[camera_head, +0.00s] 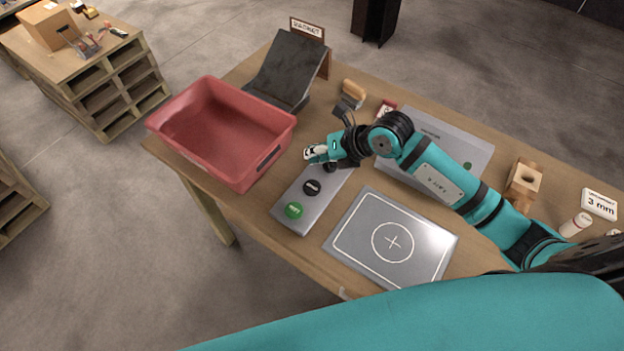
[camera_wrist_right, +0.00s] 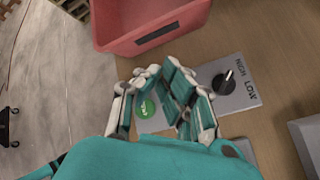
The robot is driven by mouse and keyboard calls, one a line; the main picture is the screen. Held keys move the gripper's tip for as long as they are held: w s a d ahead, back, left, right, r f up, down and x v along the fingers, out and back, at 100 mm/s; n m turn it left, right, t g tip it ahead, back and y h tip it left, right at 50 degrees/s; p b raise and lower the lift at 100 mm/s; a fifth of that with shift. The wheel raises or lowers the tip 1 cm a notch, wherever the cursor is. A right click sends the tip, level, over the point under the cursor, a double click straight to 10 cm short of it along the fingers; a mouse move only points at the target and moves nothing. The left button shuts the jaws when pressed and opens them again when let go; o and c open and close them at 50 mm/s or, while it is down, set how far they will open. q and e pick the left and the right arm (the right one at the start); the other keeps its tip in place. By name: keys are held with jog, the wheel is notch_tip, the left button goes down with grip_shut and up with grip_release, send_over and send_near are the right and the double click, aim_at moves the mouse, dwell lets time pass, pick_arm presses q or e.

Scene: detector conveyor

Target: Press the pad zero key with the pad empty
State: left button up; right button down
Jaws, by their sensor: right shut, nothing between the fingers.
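The pad (camera_head: 350,247) is a grey plate with a white square, circle and cross; nothing lies on it. A grey key panel (camera_head: 291,221) lies left of it, with a green key (camera_head: 294,210) and a black key (camera_head: 312,187); their labels are too small to read surely. My right gripper (camera_head: 311,153) is shut and empty over the panel's far end, partly hiding it. In the right wrist view, the gripper (camera_wrist_right: 160,72) hangs over the panel and the green key (camera_wrist_right: 146,110) shows between its fingers. My left gripper is out of view.
A red bin (camera_head: 262,166) stands left of the panel. A HIGH/LOW selector knob (camera_wrist_right: 228,82) shows in the wrist view. A larger grey plate (camera_head: 470,150), a dark chute (camera_head: 288,68), a wooden block (camera_head: 524,180) and a 3 mm sign (camera_head: 599,204) stand farther off.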

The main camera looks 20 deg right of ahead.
notch_tip(320, 180, down, 4)
jog(key=b, duration=0.2)
jog(key=shift+r+b, duration=0.25)
jog(key=shift+b, duration=0.15)
jog(key=b, duration=0.4)
send_over(314, 185)
notch_tip(314, 185, down, 4)
jog(key=shift+w+f, duration=0.1)
jog(key=shift+f, duration=0.6)
pick_arm(q)
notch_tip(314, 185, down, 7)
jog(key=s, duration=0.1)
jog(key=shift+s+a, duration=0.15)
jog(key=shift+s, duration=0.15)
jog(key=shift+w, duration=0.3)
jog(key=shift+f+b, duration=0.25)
jog(key=shift+b, duration=0.05)
pick_arm(e)
jog(key=shift+f, duration=0.4)
